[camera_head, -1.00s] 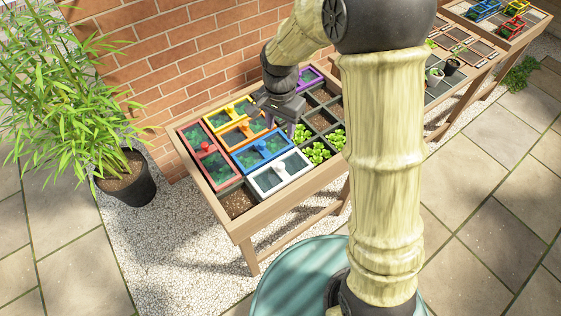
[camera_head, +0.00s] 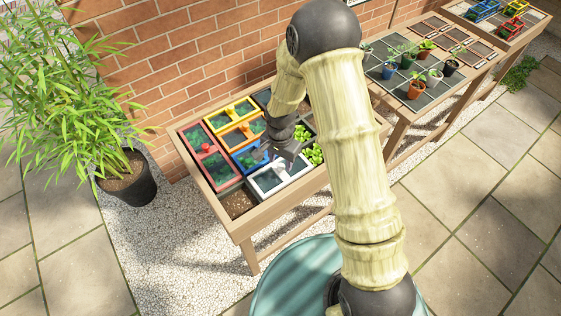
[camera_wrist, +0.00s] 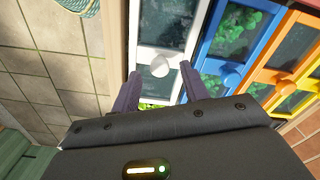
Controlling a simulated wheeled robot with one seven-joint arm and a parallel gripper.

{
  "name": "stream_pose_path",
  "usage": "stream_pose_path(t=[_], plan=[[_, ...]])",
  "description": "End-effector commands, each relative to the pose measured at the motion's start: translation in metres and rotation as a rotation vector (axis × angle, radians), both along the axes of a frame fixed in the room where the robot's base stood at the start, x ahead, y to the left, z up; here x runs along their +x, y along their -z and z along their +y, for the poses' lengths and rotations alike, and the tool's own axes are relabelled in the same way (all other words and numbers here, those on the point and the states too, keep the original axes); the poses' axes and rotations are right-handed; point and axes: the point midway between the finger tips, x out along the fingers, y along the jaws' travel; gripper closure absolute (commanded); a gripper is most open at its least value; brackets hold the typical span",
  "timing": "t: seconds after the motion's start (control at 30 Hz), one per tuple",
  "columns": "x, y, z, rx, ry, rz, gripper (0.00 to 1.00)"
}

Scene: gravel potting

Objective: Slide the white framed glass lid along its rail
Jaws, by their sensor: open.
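The white framed glass lid (camera_head: 268,181) lies at the front of the planting table, beside the blue lid (camera_head: 236,150). In the wrist view, the white lid (camera_wrist: 145,52) shows its crossbar and a round white knob (camera_wrist: 160,67). My gripper (camera_head: 288,172) is above the white lid and partly hides it in the head view. In the wrist view, my gripper (camera_wrist: 160,72) is open, with one purple finger on each side of the knob in the picture. I cannot tell whether the fingers are down around the knob or still above it.
The red lid (camera_head: 206,149), yellow lid (camera_head: 242,104) and orange lid (camera_head: 257,127) lie farther back and left. Green plants (camera_head: 314,154) grow right of the white lid. A bare soil compartment (camera_head: 238,204) is at the front corner. A brick wall (camera_head: 190,60) stands behind.

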Motion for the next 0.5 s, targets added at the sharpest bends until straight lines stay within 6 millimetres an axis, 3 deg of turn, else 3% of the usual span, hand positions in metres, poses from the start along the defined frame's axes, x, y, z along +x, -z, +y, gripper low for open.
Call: stream_pose_path(t=[0.2, 0.47, 0.5], plan=[[0.000, 0.018, 0.000, 0.000, 0.000, 0.000, 0.55], [0.000, 0.019, 0.000, 0.000, 0.000, -0.001, 0.55], [0.000, 0.019, 0.000, 0.000, 0.000, -0.001, 0.59]])
